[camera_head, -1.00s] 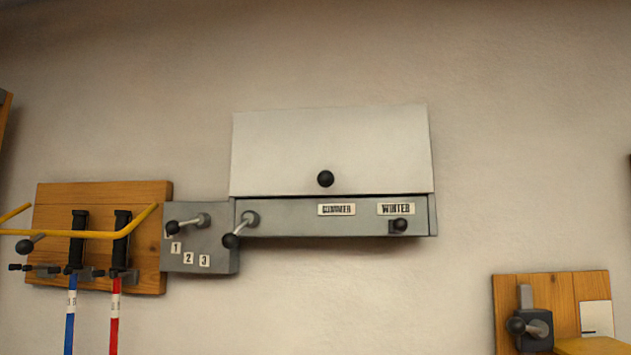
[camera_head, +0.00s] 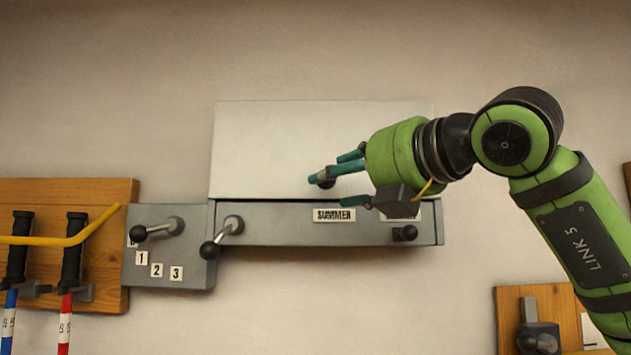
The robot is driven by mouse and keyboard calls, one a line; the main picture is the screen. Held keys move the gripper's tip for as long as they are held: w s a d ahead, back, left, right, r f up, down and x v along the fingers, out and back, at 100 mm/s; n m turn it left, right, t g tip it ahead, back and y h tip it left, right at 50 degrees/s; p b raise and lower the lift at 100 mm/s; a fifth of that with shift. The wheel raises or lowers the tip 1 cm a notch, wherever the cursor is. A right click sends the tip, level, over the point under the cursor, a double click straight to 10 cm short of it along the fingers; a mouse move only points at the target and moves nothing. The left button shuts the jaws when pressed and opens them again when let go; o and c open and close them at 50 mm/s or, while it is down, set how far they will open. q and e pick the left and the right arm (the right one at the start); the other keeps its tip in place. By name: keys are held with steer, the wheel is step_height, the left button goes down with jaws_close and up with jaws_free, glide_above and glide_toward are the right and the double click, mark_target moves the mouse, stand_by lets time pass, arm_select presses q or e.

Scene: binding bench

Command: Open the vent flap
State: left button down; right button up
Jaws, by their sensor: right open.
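The vent flap (camera_head: 270,145) is a pale panel on the wall, hanging flat over the front of a grey housing (camera_head: 275,228). Its black knob (camera_head: 326,181) sits near the lower edge, partly hidden by my fingers. My right gripper (camera_head: 328,190) is open, with teal fingers pointing left at the knob, some above and one below it. I cannot tell whether they touch it. The gripper's body covers the flap's right part and most of the WINTER label. The SUMMER label (camera_head: 334,215) shows below the knob. My left gripper is out of view.
A black slider knob (camera_head: 405,233) sits at the housing's lower right. Levers with black balls (camera_head: 208,249) stick out at left, by a numbered plate (camera_head: 168,272). A wooden board (camera_head: 105,195) with black handles and a yellow bar is further left. Another wooden board (camera_head: 508,310) is lower right.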

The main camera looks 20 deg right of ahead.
mark_target(329, 188)
steer(key=shift+m+t+h, duration=0.3)
steer(key=shift+m+h, duration=0.1)
steer(key=w+p, duration=0.2)
steer(key=w+r+p, duration=0.1)
steer(key=w+p, duration=0.1)
steer(key=w, duration=0.1)
steer(key=shift+w+a+r+p, duration=0.1)
steer(key=shift+w+r+p, duration=0.05)
steer(key=shift+w+p, duration=0.15)
steer(key=shift+w+a, duration=0.15)
steer(key=shift+w, duration=0.25)
steer(key=shift+s, duration=0.1)
jaws_close()
